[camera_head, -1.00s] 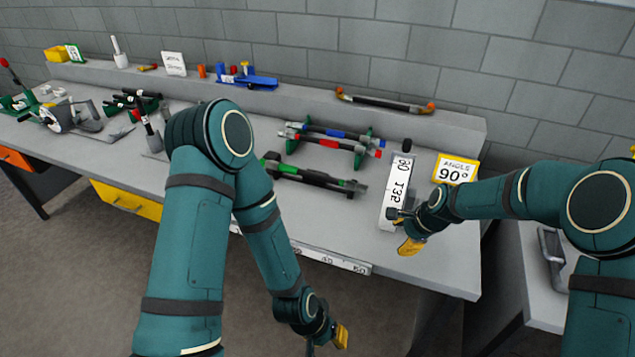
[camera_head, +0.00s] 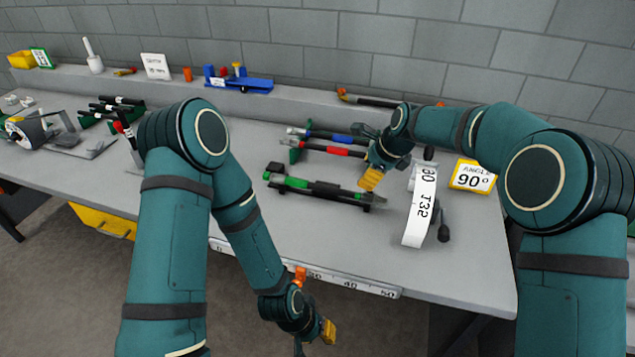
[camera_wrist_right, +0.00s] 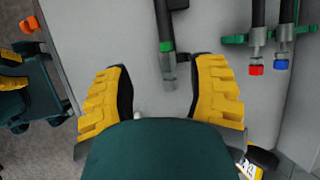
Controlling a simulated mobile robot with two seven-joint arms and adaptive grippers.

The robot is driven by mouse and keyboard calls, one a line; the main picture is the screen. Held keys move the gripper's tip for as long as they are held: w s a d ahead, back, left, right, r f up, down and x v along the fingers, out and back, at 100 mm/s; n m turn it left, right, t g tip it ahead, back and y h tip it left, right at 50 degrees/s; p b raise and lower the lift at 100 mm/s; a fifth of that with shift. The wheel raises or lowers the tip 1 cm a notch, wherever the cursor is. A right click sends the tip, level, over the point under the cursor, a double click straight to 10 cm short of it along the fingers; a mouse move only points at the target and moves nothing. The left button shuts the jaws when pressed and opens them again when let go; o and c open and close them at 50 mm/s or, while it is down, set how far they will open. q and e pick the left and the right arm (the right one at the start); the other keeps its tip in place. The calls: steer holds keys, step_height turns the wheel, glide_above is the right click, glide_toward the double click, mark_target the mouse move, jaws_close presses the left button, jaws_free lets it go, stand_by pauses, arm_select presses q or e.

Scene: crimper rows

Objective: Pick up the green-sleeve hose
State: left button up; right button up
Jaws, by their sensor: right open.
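The green-sleeve hose (camera_head: 297,182) lies lengthwise in a dark holder near the middle of the bench, in front of the red- and blue-sleeve hoses. My right gripper (camera_head: 370,182) is just above its right end. In the right wrist view my right gripper (camera_wrist_right: 163,72) is open and empty. There the hose's end (camera_wrist_right: 167,47), with a green band and a metal fitting, shows between and beyond the fingertips. I see no contact. My left gripper (camera_head: 328,330) is low in front of the bench, away from the hose; its jaws are too small to read.
The red-sleeve hose (camera_head: 335,150) and blue-sleeve hose (camera_head: 335,137) lie just behind on a green rack. A white angle gauge (camera_head: 420,210) and a yellow 90° sign (camera_head: 472,176) stand to the right. A ruler strip (camera_head: 350,284) runs along the front edge.

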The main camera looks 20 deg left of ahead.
mark_target(345, 191)
steer(key=x, duration=0.4)
steer(key=b+x, duration=0.1)
steer(key=x, duration=0.4)
steer(key=shift+w+a+r, duration=0.15)
steer(key=shift+a, duration=0.1)
steer(key=b+x, duration=0.1)
steer(key=x, duration=0.4)
steer(key=shift+w+a+b, duration=0.1)
steer(key=shift+a+b, duration=0.05)
steer(key=shift+b, duration=0.2)
arm_select(q)
steer(key=f, duration=0.1)
steer(key=w+f, duration=0.1)
steer(key=shift+a+f, duration=0.3)
steer(key=shift+a, duration=0.1)
arm_select(e)
jaws_close()
steer(key=shift+r, duration=0.1)
